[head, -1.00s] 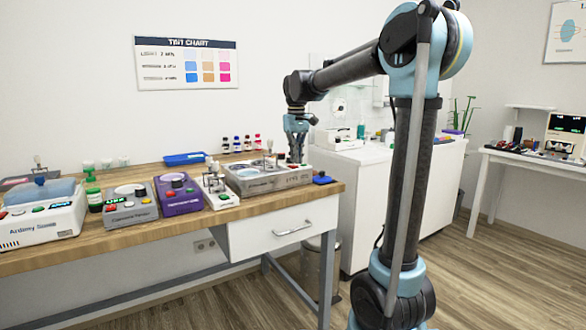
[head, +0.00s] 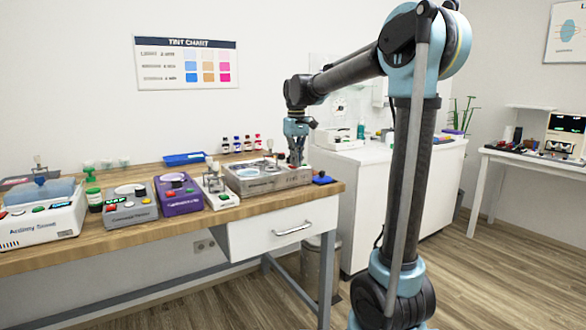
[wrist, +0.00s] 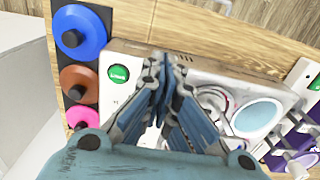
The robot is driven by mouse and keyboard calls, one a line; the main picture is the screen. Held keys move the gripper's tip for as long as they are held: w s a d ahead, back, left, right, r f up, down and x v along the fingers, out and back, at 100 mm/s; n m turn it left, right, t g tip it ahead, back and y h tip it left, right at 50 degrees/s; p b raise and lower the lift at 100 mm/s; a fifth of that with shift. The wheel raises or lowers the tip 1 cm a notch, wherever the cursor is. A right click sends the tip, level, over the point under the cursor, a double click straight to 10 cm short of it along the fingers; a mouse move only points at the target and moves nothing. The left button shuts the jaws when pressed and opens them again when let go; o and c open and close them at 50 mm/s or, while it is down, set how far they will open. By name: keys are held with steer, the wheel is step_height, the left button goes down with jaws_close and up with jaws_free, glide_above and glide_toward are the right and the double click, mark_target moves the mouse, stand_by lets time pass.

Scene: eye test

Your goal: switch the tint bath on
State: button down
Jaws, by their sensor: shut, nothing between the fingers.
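The box that I take for the tint bath (head: 268,181) is a grey metal unit at the right end of the wooden bench. In the wrist view its top (wrist: 128,54) shows a green button (wrist: 118,73) near one end and round openings, one pale blue (wrist: 257,115), toward the other end. My gripper (head: 299,164) points down over the unit's right end. In the wrist view its blue fingers (wrist: 165,62) are together and empty, beside the green button. Contact with the top cannot be told. The fingers hide part of the top.
Blue, brown and pink round knobs (wrist: 80,38) sit on a dark strip beside the unit. Left of it on the bench (head: 250,209) stand a small white device (head: 219,191), a purple unit (head: 178,194) and a grey unit (head: 130,205). Small bottles (head: 238,145) stand behind.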

mark_target(296, 169)
steer(key=shift+f, duration=0.2)
steer(key=shift+r, duration=0.1)
step_height(296, 169, up, 7)
stand_by(1.1)
steer(key=s+d+f+m+t, duration=0.1)
steer(key=s+d+f+m, duration=0.1)
steer(key=s+d+f, duration=0.85)
steer(key=s+d+f+m+t, duration=0.1)
steer(key=s+d+f+m, duration=0.2)
steer(key=s+d+f, duration=0.75)
steer(key=s+f+m, duration=0.1)
steer(key=s+f, duration=0.7)
steer(key=s, duration=0.2)
steer(key=shift+s+d+f+m, duration=0.25)
steer(key=shift+s+f+m, duration=0.05)
steer(key=shift+s, duration=0.1)
